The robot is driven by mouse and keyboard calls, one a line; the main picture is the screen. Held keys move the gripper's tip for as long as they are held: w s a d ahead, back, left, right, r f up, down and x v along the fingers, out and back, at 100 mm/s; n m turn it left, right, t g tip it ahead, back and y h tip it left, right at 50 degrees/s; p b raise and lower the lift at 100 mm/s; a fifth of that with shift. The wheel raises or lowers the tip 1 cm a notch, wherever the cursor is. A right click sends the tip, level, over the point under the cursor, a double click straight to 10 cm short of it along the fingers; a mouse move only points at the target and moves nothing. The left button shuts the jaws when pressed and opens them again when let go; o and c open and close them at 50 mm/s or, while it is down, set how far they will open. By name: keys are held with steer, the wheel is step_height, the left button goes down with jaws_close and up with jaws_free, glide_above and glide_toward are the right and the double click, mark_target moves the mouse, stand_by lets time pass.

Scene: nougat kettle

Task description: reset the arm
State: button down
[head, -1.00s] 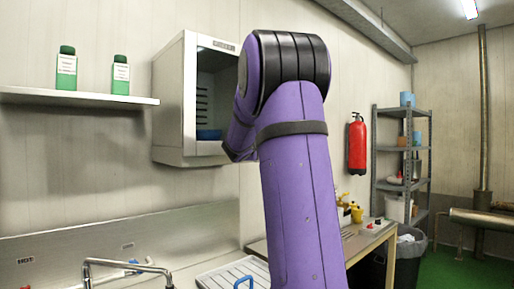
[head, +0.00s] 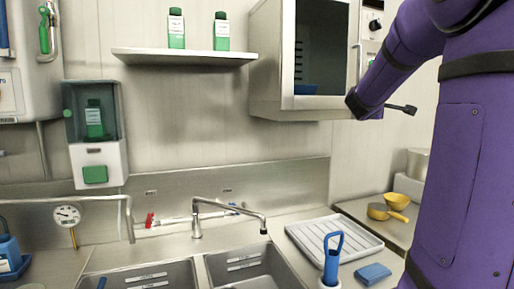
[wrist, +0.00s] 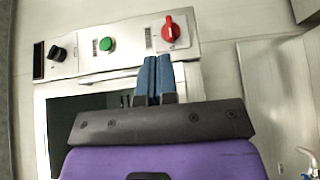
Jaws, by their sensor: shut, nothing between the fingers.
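My purple arm fills the right side of the head view, bent with its lower end in front of the wall cabinet (head: 265,75). My gripper is not clearly visible there. In the wrist view my gripper (wrist: 154,66) shows two blue fingers side by side, shut and empty. They overlap the cabinet's front just below its control panel (wrist: 125,48), which carries a red knob (wrist: 170,29), a green button (wrist: 106,44) and a dark knob (wrist: 57,53). Whether the fingers touch the cabinet cannot be told.
A shelf (head: 185,56) with two green-and-white bottles is left of the cabinet. Below are a double sink (head: 150,277) with a tap (head: 229,212), a white ribbed tray (head: 300,237), a blue-handled tool (head: 332,255) and yellow pans (head: 388,211).

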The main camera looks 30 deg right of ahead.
steer(key=s+a+f+m+y, duration=0.1)
steer(key=s+a+f+y, duration=0.3)
steer(key=a, duration=1.1)
steer(key=s+a+f+m+y, duration=0.1)
steer(key=s+a+f+y, duration=0.4)
steer(key=a, duration=1)
steer(key=s+a+f+m+y, duration=0.1)
steer(key=s+a+f+y, duration=0.4)
steer(key=a, duration=1)
step_height(320, 180, down, 4)
steer(key=y, duration=0.3)
steer(key=shift+s+f+m+g, duration=0.2)
steer(key=shift+f+m+g, duration=0.1)
steer(key=shift+m, duration=0.1)
